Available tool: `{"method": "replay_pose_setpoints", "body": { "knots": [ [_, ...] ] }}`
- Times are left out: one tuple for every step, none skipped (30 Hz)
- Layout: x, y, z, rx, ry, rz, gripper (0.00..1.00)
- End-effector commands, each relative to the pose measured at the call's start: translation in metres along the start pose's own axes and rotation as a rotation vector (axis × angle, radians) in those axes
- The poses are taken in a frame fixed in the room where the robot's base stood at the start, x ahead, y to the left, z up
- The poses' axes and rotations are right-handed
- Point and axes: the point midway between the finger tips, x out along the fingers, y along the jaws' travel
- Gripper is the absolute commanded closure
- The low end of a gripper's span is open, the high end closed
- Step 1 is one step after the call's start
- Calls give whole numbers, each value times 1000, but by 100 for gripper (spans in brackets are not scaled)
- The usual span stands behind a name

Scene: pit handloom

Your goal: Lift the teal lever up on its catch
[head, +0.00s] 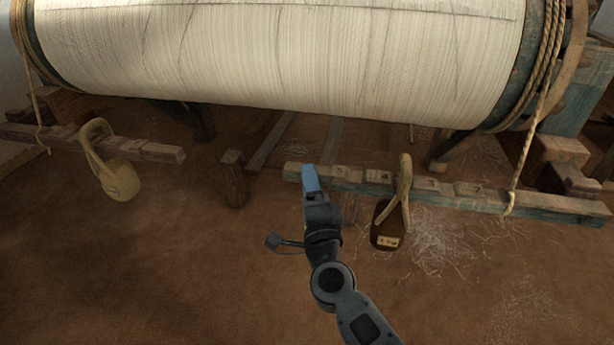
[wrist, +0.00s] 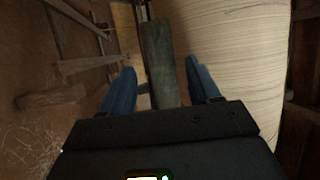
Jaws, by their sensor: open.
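The teal lever (head: 470,199) is a worn, notched wooden beam below the cloth roll, running from mid-picture to the right edge in the head view. A rope holds its right part, and a dark brown weight (head: 386,225) hangs from it by a pale loop. My gripper (head: 311,178) is at the lever's left end, its blue fingers open. In the wrist view the lever (wrist: 160,60) lies between the two spread fingers of my gripper (wrist: 165,90), with gaps on both sides. I cannot tell how deep it sits between them. I cannot make out the catch.
A large roll of pale warp (head: 280,60) spans the top. A brown beam (head: 160,152) with a khaki weight (head: 120,180) is at the left. A short wooden post (head: 235,182) stands left of the lever's end. Loose threads (head: 440,245) litter the floor; the front floor is clear.

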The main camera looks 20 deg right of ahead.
Motion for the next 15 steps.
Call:
{"method": "replay_pose_setpoints", "body": {
  "knots": [
    [8,0,0,0,1,-2,38],
    [13,0,0,1,1,-2,38],
    [18,1,0,1,2,-1,38],
    [21,1,0,0,1,-1,38],
    [24,1,0,0,1,-1,38],
    [28,0,0,-1,1,-2,38],
    [30,0,0,-1,1,-1,38],
    [32,1,0,-1,1,0,38],
    [33,1,-1,-1,1,0,38],
    [34,1,-1,-1,1,0,38],
    [35,0,-1,-1,1,0,38],
    [36,0,-1,-1,1,0,38],
    [36,0,-1,-1,1,0,38],
    [36,0,-1,-1,1,0,38],
    [36,0,-1,-1,0,0,38]
  ]
}}
